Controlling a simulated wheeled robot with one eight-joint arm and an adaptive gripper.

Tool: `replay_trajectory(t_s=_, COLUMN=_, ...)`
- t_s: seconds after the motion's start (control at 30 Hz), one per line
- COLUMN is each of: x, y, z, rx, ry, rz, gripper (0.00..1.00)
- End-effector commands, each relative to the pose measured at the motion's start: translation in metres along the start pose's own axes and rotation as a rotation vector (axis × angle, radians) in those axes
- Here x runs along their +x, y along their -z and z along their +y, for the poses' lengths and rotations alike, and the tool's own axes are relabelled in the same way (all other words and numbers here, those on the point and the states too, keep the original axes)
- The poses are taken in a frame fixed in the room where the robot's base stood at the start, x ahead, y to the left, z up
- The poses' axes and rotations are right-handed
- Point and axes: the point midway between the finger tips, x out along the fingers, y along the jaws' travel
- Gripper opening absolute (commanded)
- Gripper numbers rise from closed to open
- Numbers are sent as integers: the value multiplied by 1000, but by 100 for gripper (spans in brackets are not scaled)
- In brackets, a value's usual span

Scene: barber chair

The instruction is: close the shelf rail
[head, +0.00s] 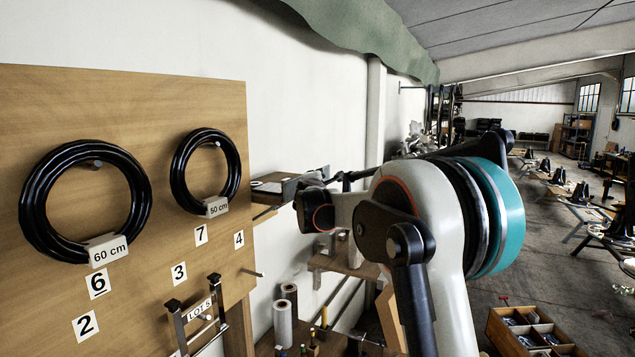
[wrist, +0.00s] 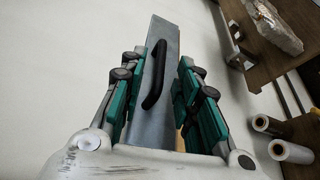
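In the wrist view, a grey metal panel (wrist: 166,50) with a black bar handle (wrist: 154,76) extends away from me between my fingers. I take it to be the front of the shelf rail, but cannot be sure. My gripper (wrist: 160,66) is open, with one teal-padded finger on each side of the panel and handle. I see no clear contact with the handle. In the head view, a wooden shelf (head: 268,187) with a grey metal edge stands beside the pegboard. My arm covers much of that area, and my fingers are not clearly visible there.
A wooden pegboard (head: 130,190) with two black cable coils fills the left. A lower wooden shelf (head: 350,265) and wrapped rolls (head: 282,320) lie below the rail area. A compartmented wooden box (head: 535,335) is at bottom right. Open floor (head: 500,240) lies to the right.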

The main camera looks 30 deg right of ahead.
Motion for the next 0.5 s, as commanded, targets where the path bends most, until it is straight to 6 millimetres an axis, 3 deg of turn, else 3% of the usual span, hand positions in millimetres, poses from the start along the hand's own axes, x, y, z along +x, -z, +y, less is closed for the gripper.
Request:
replay_trajectory(t_s=0.3, x=-61, y=1, z=0, rx=-2, ry=-1, rz=2, gripper=30)
replay_trajectory(t_s=0.5, x=-88, y=0, z=0, rx=-1, ry=-1, rz=2, gripper=30)
